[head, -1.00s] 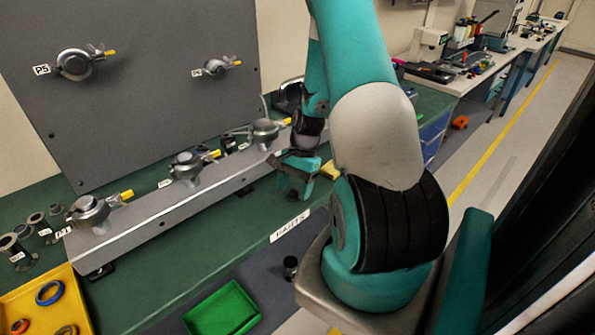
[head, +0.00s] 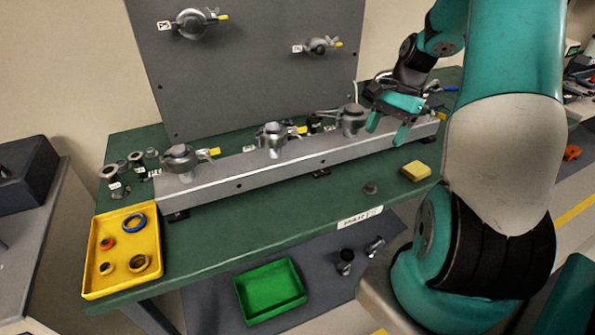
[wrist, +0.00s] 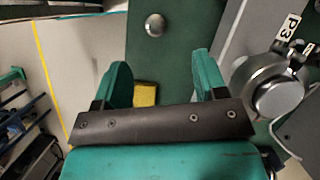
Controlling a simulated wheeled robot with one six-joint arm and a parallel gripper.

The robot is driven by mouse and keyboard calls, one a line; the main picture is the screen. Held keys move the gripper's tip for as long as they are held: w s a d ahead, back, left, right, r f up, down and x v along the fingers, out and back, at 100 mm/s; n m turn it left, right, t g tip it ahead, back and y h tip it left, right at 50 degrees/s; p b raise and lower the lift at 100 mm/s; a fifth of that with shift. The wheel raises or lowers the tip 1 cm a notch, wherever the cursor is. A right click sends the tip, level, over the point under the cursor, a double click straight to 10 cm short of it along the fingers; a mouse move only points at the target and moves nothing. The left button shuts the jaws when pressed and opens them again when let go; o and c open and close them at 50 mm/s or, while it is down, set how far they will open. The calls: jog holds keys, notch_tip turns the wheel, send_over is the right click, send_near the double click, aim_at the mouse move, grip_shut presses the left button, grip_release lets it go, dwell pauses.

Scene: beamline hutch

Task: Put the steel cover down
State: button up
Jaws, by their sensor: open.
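A small round steel piece (head: 370,188), which looks like the steel cover, rests on the green bench top behind the label on its front edge. In the wrist view the steel piece (wrist: 155,25) is a shiny disc beyond my fingertips, on green surface and clear of both fingers. My gripper (head: 387,128) is raised above the bench near the right end of the grey rail. In the wrist view my gripper (wrist: 162,80) has its two teal fingers apart with nothing held between them.
A yellow block (head: 416,171) lies right of the steel piece. The grey rail (head: 240,176) carries several clamped fittings, and the P3 fitting (wrist: 275,85) is close beside my right finger. A yellow tray (head: 93,270) of rings is at left; a green tray (head: 270,290) sits lower down.

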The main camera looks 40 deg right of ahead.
jog(key=w+a+r+n, duration=0.1)
jog(key=a+r+n, duration=0.2)
jog(key=a, duration=0.4)
jog(key=w+a+r+n+h, duration=0.1)
jog(key=a+r+n, duration=0.1)
jog(key=a+n, duration=0.3)
jog(key=w+a+r+n, duration=0.1)
jog(key=a+r+n, duration=0.15)
jog(key=a, duration=0.55)
jog(key=s+a+r+n, duration=0.2)
jog(key=s+a+n, duration=0.4)
jog(key=a, duration=0.3)
jog(key=s+a+r+n, duration=0.3)
jog(key=s+a+n, duration=0.4)
jog(key=s+a, duration=0.1)
jog(key=shift+s+a+y, duration=0.2)
jog(key=shift+a+y, duration=0.2)
jog(key=shift+a, duration=0.4)
jog(key=shift+d+r, duration=0.1)
jog(key=shift+d, duration=0.05)
